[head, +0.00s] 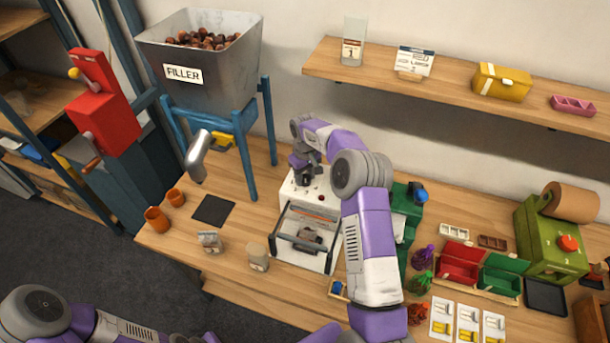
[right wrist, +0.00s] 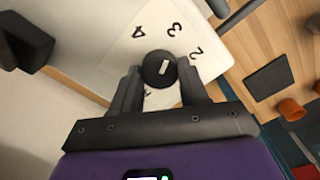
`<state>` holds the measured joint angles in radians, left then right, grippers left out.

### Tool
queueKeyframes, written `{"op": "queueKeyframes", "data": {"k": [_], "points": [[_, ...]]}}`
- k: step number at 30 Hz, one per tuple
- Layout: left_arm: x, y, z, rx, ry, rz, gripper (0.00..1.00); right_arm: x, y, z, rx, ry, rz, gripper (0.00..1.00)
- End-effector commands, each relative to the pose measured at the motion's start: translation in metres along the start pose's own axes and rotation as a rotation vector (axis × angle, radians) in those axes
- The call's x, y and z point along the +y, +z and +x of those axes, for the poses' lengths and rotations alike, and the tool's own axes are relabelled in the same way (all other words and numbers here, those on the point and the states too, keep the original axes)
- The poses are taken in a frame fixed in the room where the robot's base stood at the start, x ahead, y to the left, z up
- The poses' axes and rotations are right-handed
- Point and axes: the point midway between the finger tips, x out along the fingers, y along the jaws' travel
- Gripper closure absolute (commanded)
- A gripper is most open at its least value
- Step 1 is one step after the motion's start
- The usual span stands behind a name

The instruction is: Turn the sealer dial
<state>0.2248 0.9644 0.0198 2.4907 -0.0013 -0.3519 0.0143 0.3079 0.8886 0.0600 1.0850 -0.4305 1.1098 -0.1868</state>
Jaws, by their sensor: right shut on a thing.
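The sealer (head: 290,255) is a white machine in the middle of the bench, with a dark bar handle and a small bag in its front bay. Its black round dial (right wrist: 153,57) carries a short white mark, and printed numbers 4, 3 and 2 stand around it; another number is partly hidden. My right gripper (right wrist: 160,84) is shut on the dial, one finger on each side. In the head view the right gripper (head: 304,172) reaches down onto the sealer's top, where the dial is mostly hidden. My left arm shows at the lower left, its gripper out of view.
A filler hopper (head: 208,95) on blue legs stands behind left, with orange cups (head: 156,219) and a dark pad (head: 213,210) near it. Two small bags (head: 258,257) stand in front left. A shelf hangs above.

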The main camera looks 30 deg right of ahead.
Motion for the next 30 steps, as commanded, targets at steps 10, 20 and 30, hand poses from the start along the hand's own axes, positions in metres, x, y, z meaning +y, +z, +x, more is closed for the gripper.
{"op": "queueKeyframes", "data": {"k": [10,20,30], "points": [[0.0,0.0,0.0,0.0,0.0,0.0,0.57,0.0,0.0,-0.001,0.002,0.0,0.001,0.31],[0.0,0.0,0.0,0.0,0.0,0.0,0.57,0.0,-0.001,-0.008,0.003,0.001,0.001,0.31],[0.001,0.0,-0.002,0.0,0.0,0.0,0.57,0.0,-0.001,-0.062,0.004,0.002,0.002,0.31]]}}
